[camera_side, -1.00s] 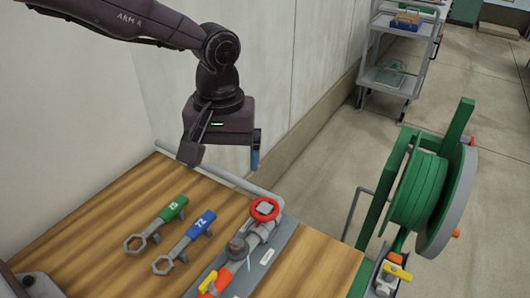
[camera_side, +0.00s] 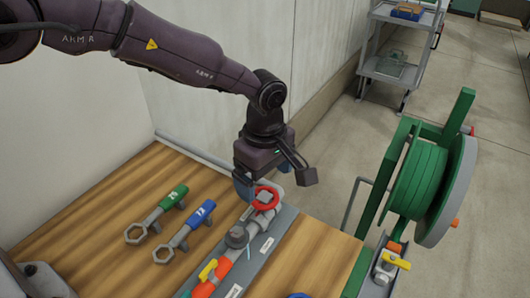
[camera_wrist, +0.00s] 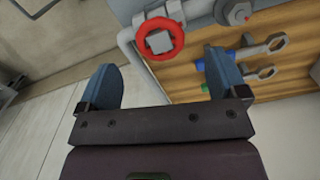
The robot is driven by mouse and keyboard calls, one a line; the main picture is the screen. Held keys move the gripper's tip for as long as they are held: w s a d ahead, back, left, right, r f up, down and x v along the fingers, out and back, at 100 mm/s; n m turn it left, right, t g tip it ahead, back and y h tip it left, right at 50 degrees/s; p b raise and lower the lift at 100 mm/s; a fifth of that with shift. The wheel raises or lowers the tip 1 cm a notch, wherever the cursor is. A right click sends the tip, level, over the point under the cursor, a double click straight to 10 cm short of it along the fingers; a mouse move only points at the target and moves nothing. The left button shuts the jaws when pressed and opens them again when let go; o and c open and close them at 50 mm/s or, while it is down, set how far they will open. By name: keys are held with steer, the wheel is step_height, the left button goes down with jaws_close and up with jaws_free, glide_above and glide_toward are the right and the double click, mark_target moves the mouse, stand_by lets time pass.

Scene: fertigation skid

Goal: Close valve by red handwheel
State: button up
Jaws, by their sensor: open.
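The red handwheel (camera_side: 276,204) has a grey square hub and sits at the far end of a grey pipe assembly on the bench. In the wrist view the red handwheel (camera_wrist: 181,40) shows whole, just beyond the gap between the blue fingertips. My gripper (camera_side: 264,178) is open and empty, just above and behind the wheel in the side view, with one blue finger at its left. In the wrist view my gripper (camera_wrist: 163,76) has its fingers spread either side of the wheel's line. Contact with the wheel is not visible.
A green-handled wrench (camera_side: 170,199) and a blue-handled wrench (camera_side: 202,213) lie left of the pipe. A grey knob (camera_side: 237,237) and a yellow lever (camera_side: 207,269) stand nearer on the pipe. A green hose reel (camera_side: 418,185) stands right, and a cart (camera_side: 392,72) behind.

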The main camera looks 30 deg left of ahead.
mark_target(266, 196)
steer(key=shift+f, duration=2.75)
steer(key=shift+c, duration=0.4)
steer(key=c, duration=0.9)
steer(key=m, duration=0.5)
steer(key=shift+m, duration=0.8)
steer(key=m, duration=0.3)
steer(key=shift+m, duration=0.3)
steer(key=m, duration=0.2)
steer(key=shift+m, duration=0.4)
